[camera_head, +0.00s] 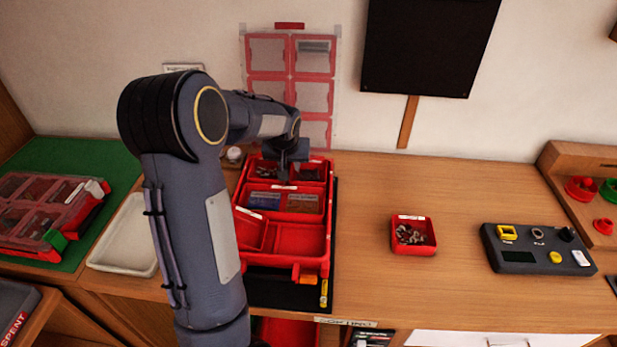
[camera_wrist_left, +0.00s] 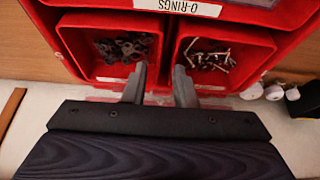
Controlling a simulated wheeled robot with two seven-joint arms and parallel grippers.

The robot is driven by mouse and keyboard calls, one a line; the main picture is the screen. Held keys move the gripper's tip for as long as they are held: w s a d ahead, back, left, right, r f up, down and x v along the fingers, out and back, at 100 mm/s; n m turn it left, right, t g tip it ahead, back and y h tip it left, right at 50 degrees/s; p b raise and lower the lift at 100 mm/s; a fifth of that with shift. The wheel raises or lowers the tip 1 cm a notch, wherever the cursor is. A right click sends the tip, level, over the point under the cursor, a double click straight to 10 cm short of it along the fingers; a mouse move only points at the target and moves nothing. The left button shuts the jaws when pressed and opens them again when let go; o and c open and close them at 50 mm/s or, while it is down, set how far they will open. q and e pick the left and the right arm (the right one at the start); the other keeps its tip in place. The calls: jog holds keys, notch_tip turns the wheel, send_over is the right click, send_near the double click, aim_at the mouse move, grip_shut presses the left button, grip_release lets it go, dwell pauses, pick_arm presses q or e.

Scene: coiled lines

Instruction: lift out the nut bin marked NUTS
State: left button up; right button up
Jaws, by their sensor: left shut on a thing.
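The red organizer case (camera_head: 328,235) lies open on the bench in the head view, with several red bins in it. My left gripper (camera_wrist_left: 160,78) reaches down into its back row, in the head view (camera_head: 290,170) too. Its fingers straddle the red walls between two back bins and are shut on them. In the wrist view, the left bin (camera_wrist_left: 122,48) holds dark ring-like pieces that look like nuts, and the right bin (camera_wrist_left: 215,55) holds screws. No NUTS label is readable. A separate small red bin (camera_head: 413,235) with grey pieces stands on the bench. My right gripper is out of view.
A label reading O-RINGS (camera_wrist_left: 190,7) shows upside down. A white tray (camera_head: 125,240) and a closed red case (camera_head: 45,215) on a green mat are at left. Bare bench surrounds the small bin.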

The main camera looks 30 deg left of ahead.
pick_arm(q)
jog(key=shift+s+d+f, duration=0.1)
jog(key=shift+s+f, duration=0.05)
jog(key=shift+f, duration=0.3)
jog(key=shift+s+d+f, duration=0.1)
jog(key=shift+s+f, duration=0.05)
jog(key=shift+f, duration=0.3)
jog(key=shift+c, duration=1.2)
jog(key=shift+w+a+f, duration=0.2)
jog(key=shift+w+f, duration=0.05)
jog(key=shift+w, duration=0.15)
grip_shut()
jog(key=shift+r, duration=0.2)
jog(key=shift+w+r, duration=0.1)
jog(key=shift+r, duration=0.05)
